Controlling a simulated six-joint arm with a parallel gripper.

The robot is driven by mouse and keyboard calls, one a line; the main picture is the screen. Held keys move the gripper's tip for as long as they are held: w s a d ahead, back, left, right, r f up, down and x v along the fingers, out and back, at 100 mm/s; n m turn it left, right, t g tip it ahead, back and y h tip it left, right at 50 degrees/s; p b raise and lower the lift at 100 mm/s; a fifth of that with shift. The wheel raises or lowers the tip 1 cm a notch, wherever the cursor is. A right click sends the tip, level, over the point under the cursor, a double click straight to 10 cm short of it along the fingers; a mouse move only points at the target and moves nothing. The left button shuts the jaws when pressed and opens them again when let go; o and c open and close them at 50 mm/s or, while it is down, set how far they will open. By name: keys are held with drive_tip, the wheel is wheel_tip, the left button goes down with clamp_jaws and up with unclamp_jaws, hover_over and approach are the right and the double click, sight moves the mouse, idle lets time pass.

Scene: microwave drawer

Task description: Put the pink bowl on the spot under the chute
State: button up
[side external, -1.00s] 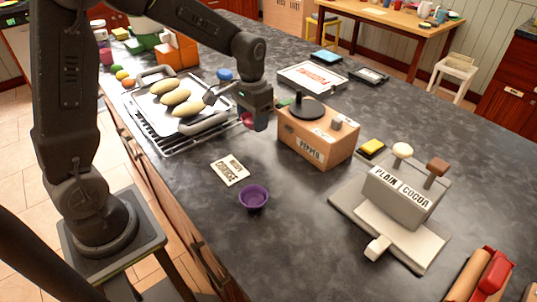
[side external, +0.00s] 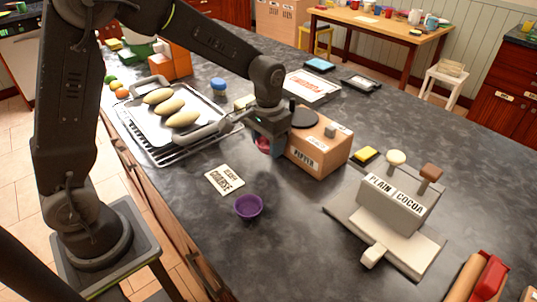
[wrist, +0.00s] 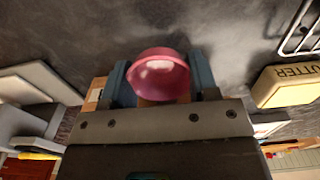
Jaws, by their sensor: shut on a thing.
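The pink bowl (side external: 262,146) is mostly hidden behind my gripper in the side view. It shows clearly in the wrist view (wrist: 158,72), held between the two fingers. My gripper (side external: 270,142) is shut on it, just left of the orange-brown box marked PEPPER (side external: 318,150). I cannot tell how high the bowl is above the counter. The box has a black disc and a grey knob on top. A grey dispenser marked PLAIN and COCOA (side external: 396,203) stands on a pale base at the right. I cannot make out which part is the chute or its spot.
A purple bowl (side external: 248,206) and a card reading COARSE (side external: 225,179) lie in front of my gripper. A tray of loaves (side external: 150,128) on a rack is at left. A butter box (wrist: 290,85) shows in the wrist view.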

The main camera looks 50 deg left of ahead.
sight(269, 164)
drive_tip(key=shift+f, duration=2)
drive_tip(key=shift+f, duration=0.2)
drive_tip(key=o, duration=0.9)
drive_tip(key=shift+o, duration=0.2)
drive_tip(key=shift+r, duration=0.1)
